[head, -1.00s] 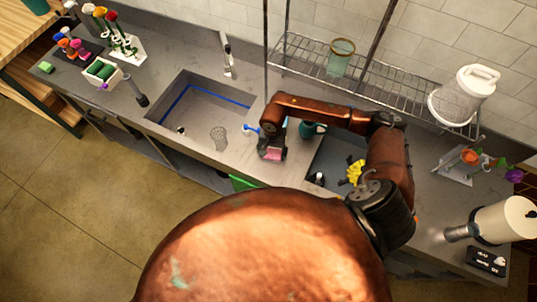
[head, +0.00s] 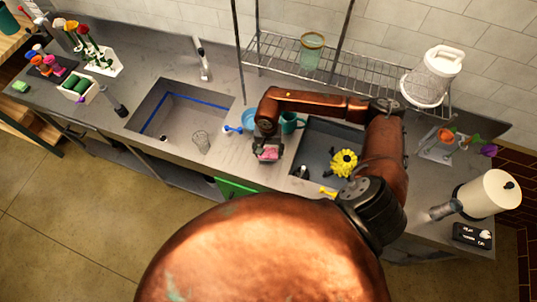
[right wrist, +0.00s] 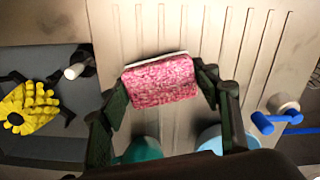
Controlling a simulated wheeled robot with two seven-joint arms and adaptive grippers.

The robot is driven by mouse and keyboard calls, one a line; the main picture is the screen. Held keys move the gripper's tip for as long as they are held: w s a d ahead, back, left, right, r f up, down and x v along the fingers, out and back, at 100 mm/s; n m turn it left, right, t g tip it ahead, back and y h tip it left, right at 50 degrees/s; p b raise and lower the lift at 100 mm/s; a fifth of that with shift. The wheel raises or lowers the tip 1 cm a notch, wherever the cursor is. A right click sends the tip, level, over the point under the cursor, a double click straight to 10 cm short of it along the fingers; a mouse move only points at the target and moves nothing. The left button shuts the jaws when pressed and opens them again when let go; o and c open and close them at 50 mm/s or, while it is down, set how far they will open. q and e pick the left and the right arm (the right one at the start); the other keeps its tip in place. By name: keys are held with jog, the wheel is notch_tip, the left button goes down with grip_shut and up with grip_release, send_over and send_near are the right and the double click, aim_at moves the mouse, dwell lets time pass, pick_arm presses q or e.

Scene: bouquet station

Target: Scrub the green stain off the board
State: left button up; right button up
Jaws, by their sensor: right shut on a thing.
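My right gripper (head: 267,145) is shut on a pink sponge (head: 268,154) over the pale grooved board (right wrist: 195,30) between the two sinks. In the right wrist view the pink sponge (right wrist: 161,82) sits between the fingers, with a thin white edge on its far side. I cannot tell whether it touches the board. No green stain shows on the visible part of the board; the sponge and gripper hide some of it. My left gripper is not in view.
A teal mug (head: 289,122), a light blue cup (head: 249,117) and a blue brush (head: 233,129) stand close behind the gripper. The left sink (head: 180,112) holds a wire basket. The right sink (head: 315,135) holds a yellow fringed item (head: 344,162). A wire shelf (head: 340,80) hangs behind.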

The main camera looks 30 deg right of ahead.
jog(key=shift+r+p, duration=0.75)
jog(key=shift+r, duration=1.55)
jog(key=shift+s, duration=0.1)
